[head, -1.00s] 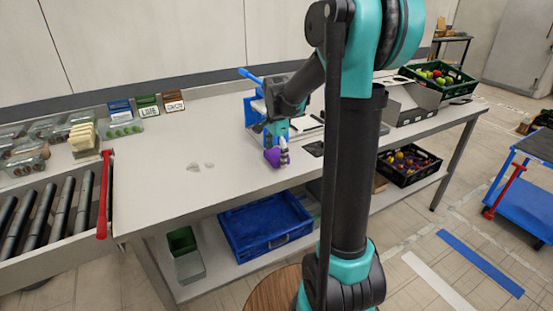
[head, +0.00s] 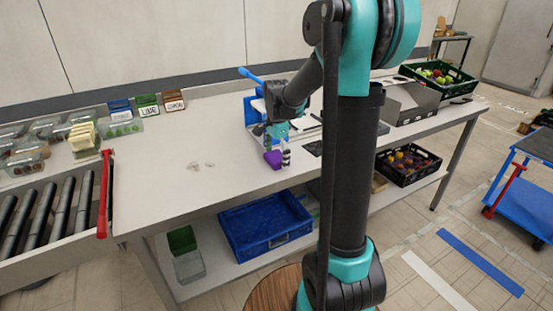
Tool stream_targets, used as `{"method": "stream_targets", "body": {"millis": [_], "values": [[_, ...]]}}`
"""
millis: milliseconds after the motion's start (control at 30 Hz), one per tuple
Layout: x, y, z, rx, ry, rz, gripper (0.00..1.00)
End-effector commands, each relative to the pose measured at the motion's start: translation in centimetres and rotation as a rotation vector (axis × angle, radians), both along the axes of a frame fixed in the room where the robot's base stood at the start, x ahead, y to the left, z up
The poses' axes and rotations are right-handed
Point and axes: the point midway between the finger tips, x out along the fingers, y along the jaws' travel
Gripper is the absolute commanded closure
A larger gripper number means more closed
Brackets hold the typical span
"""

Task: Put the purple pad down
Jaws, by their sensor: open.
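A dark and light striped finger shows at the pad's right side. The picture is too small to tell whether the fingers touch the pad.
A blue-handled device (head: 252,108) stands behind the gripper. Small pale scraps (head: 201,166) lie to the left on otherwise clear tabletop (head: 180,200). Clear punnets (head: 122,129) and labelled card holders (head: 147,104) stand at the back left. A roller conveyor (head: 50,205) adjoins the left end.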

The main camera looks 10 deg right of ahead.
Motion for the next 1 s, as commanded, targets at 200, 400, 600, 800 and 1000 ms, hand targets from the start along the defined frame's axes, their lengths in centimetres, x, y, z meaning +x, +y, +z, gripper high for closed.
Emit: {"method": "stream_targets", "body": {"millis": [200, 400, 600, 800, 1000], "values": [[0.0, 0.0, 2.2, 0.0, 0.0, 0.0, 0.03], [-0.1, 0.0, 6.2, 0.0, 0.0, 0.0, 0.03], [0.0, 0.0, 9.8, 0.0, 0.0, 0.0, 0.03], [0.0, 0.0, 11.8, 0.0, 0.0, 0.0, 0.03], [-2.3, -0.7, 10.0, 0.0, -0.04, 0.133, 0.03]]}}
